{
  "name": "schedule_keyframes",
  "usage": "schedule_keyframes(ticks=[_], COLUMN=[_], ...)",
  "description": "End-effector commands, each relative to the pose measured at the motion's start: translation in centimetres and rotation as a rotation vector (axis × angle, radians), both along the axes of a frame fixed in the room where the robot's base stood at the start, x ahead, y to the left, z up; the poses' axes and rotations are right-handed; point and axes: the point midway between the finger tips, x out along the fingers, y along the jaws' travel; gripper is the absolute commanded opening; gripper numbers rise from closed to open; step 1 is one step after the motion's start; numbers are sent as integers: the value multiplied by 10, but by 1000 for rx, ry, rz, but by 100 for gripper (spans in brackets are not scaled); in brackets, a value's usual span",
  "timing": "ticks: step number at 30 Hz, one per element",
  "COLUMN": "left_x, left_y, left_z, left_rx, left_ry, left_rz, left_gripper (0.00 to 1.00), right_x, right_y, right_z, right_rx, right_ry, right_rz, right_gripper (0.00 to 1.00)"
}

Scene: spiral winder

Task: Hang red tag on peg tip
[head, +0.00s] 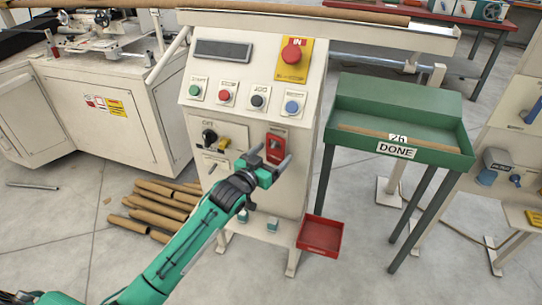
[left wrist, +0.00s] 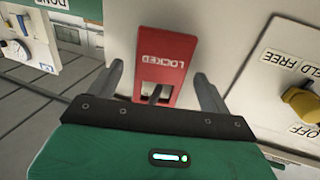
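The red tag (head: 276,146), marked LOCKED, is upright against the front of the cream control cabinet. The tag also shows in the left wrist view (left wrist: 166,56), with its lettering upside down and a pale opening at its lower part. A dark peg-like piece (left wrist: 155,95) shows at that opening; I cannot tell whether it passes through the tag. My left gripper (head: 268,161) is in front of the tag. In the left wrist view its two fingers (left wrist: 160,88) are spread on either side of the tag, with visible gaps. My right gripper is not in view.
A black knob (head: 209,136) and a yellow selector (head: 224,143) sit left of the tag. Push buttons and a red stop button (head: 292,53) are above. A red tray (head: 320,236) is low on the right. A green DONE table (head: 400,97) stands farther right.

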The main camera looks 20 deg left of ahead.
Motion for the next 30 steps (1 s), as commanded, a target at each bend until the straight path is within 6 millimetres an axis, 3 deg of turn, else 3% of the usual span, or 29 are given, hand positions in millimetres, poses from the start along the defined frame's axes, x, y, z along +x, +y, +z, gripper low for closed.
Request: schedule_keyframes(ticks=[8,13,30], left_x=[-1,-11,-104], left_y=[0,4,32], left_z=[0,0,-1], left_rx=[0,0,2], left_ry=[1,1,3], left_rz=[0,0,0], left_gripper=[81,81,81], right_x=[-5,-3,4], right_y=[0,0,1], right_z=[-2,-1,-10], right_rx=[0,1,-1], right_ry=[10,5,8], right_rz=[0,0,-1], right_gripper=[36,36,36])
